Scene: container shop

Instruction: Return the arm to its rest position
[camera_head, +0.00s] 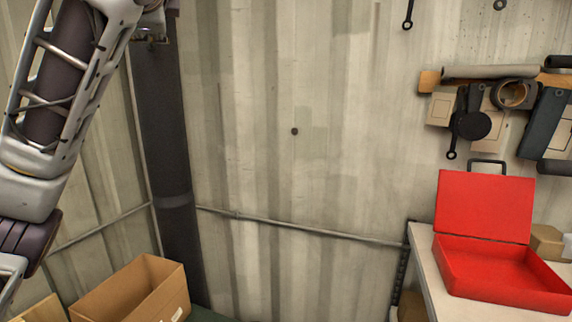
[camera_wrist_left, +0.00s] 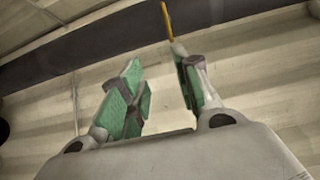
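My left arm (camera_head: 65,95) comes in at the left of the head view and is raised along the left edge, in front of the wall. My left gripper (camera_wrist_left: 160,85) shows in the left wrist view, with two green-padded fingers spread apart and a clear gap between them. It is open, with nothing seen held between the pads. A thin yellow strip (camera_wrist_left: 167,20) shows beyond the right finger; I cannot tell what it belongs to. My right gripper is in neither view.
An open red case (camera_head: 485,210) stands on a white table (camera_head: 432,290) at the right. An open cardboard box (camera_head: 150,292) is at the lower left. A dark column (camera_head: 168,140) stands in the corner. Tools hang on the wall at the upper right. The middle is clear wall.

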